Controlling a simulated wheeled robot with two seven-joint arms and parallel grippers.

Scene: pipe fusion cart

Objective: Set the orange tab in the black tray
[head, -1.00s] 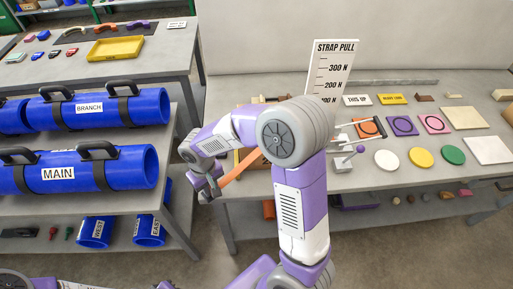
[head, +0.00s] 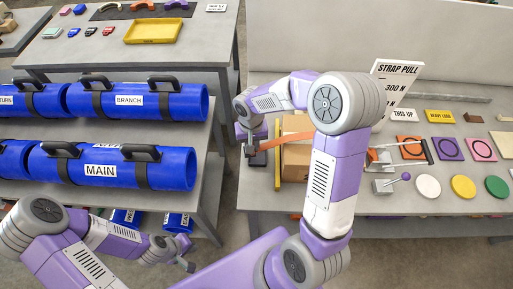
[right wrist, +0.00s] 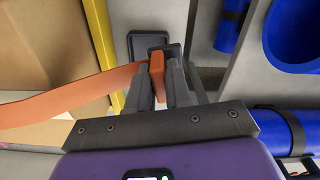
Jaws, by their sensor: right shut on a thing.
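The orange tab (right wrist: 157,75) is between the fingers of my right gripper (right wrist: 165,85), which is shut on it. An orange strap (right wrist: 65,103) runs from the tab to the left in the right wrist view. The black tray (right wrist: 136,42) lies just beyond the fingertips there and is partly hidden by them. In the head view the tray (head: 259,158) sits near the left edge of the grey table, and my right gripper (head: 249,148) is over or beside it; the height gap is unclear. My left gripper (head: 187,264) is low at the left, far from the tray, its fingers too small to judge.
A cardboard box (head: 297,150) and a yellow strip (head: 277,160) stand right of the tray. The strap pull scale (head: 397,88) is behind my right arm. Blue pipes (head: 115,168) fill the shelves at left, across a gap.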

